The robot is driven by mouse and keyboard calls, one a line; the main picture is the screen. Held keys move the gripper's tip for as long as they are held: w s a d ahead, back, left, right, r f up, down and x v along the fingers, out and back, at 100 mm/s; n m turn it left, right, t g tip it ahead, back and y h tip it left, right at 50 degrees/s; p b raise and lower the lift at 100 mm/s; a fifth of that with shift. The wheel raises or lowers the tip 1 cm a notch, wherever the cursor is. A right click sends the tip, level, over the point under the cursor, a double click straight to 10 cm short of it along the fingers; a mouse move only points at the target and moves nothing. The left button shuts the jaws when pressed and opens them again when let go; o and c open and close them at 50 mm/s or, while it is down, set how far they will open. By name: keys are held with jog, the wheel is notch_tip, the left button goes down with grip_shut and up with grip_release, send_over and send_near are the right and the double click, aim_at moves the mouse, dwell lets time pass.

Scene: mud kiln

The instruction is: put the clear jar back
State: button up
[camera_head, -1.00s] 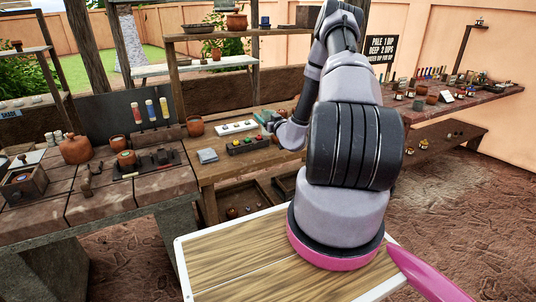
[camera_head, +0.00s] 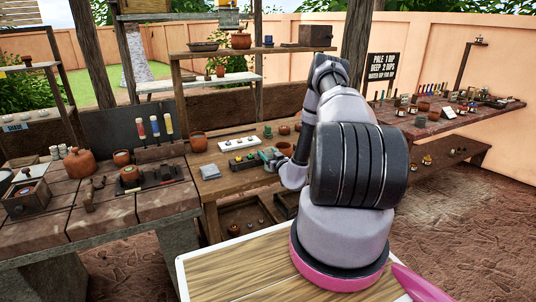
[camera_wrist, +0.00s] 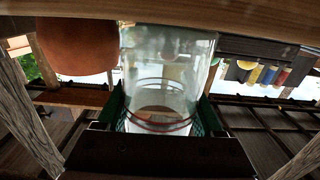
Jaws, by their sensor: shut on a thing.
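The clear jar (camera_wrist: 165,70) fills the middle of the wrist view, a see-through cylinder with thin dark rings near its gripped end. My gripper (camera_wrist: 162,108) is shut on it, with one green finger on each side. In the head view my gripper (camera_head: 273,158) is at the middle wooden bench, beside the dark tray of coloured pieces. I cannot make out the jar there, and my wrist partly covers that spot.
A dark tray (camera_head: 246,160), a white tray (camera_head: 238,144) and a grey folded cloth (camera_head: 209,172) lie on the middle bench (camera_head: 232,184). A terracotta pot (camera_wrist: 75,45) shows beside the jar in the wrist view. A wooden edge (camera_wrist: 240,22) crosses close at the top.

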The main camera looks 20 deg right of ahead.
jog(key=shift+f, duration=0.2)
jog(key=o, duration=1.5)
